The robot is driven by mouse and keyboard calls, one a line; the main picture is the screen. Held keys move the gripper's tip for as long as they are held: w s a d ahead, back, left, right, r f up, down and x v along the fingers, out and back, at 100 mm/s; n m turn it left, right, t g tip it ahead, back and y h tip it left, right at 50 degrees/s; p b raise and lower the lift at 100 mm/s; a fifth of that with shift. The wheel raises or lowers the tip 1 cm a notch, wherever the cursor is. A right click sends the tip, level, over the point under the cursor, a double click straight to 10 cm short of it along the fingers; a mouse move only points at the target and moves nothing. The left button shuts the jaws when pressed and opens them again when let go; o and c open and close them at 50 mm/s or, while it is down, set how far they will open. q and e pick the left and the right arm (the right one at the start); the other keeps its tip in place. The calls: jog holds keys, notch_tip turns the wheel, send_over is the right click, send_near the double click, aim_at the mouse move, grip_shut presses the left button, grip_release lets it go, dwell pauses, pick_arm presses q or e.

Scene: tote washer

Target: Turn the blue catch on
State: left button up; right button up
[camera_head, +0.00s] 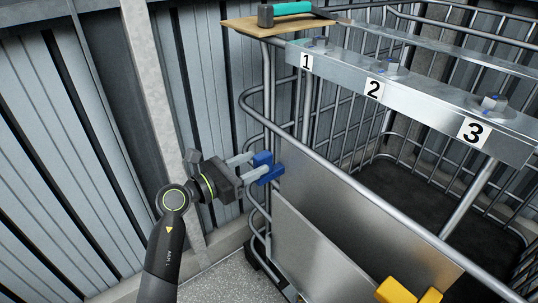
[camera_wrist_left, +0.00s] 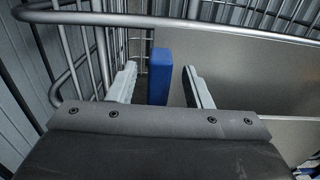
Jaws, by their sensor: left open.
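The blue catch (camera_head: 265,167) sits at the left edge of the metal panel on the cage's near side. My left gripper (camera_head: 255,167) is at the catch, with its two grey fingers pointing toward it. In the left wrist view the catch (camera_wrist_left: 160,77) is an upright blue bar between the two open fingers (camera_wrist_left: 160,88). Gaps show on both sides of the bar, the wider one on its right. My right gripper is not in view.
A tubular metal cage (camera_head: 350,176) surrounds the panel. A metal beam (camera_head: 420,97) numbered 1, 2 and 3 crosses above. A teal-handled tool (camera_head: 291,9) lies on a wooden board (camera_head: 246,27). A yellow part (camera_head: 397,292) is on the lower right. Corrugated wall stands left.

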aim_at(269, 156)
pick_arm(q)
jog(key=x, duration=0.5)
jog(key=shift+w+d, duration=0.2)
jog(key=shift+d, duration=0.1)
jog(key=shift+c, duration=0.3)
grip_shut()
